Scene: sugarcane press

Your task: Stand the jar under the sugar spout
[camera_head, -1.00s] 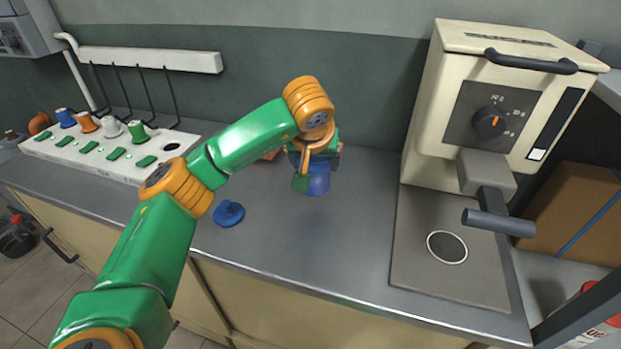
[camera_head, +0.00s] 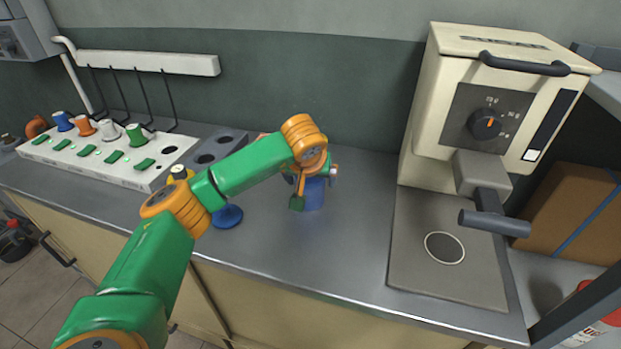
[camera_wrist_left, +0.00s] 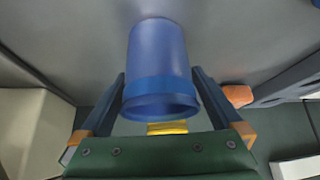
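A blue jar (camera_head: 312,195) is over the middle of the counter in the head view. In the left wrist view the jar (camera_wrist_left: 158,55) lies between the two fingers of my left gripper (camera_wrist_left: 158,85), its open rim toward the camera. The gripper (camera_head: 313,172) appears shut on it. How far the base is from the counter is hard to tell. A cream machine (camera_head: 440,110) stands at the right with a grey spout (camera_head: 495,223). Below is a grey plate (camera_head: 420,275) with a ringed dark circle (camera_head: 445,248). My right gripper is not in view.
A blue lid-like piece (camera_head: 228,215) lies on the counter left of the jar. A white panel with colored knobs (camera_head: 105,170) and a grey block with holes (camera_head: 215,148) stand further left. A cardboard box (camera_head: 575,210) is right of the machine. Counter between jar and plate is clear.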

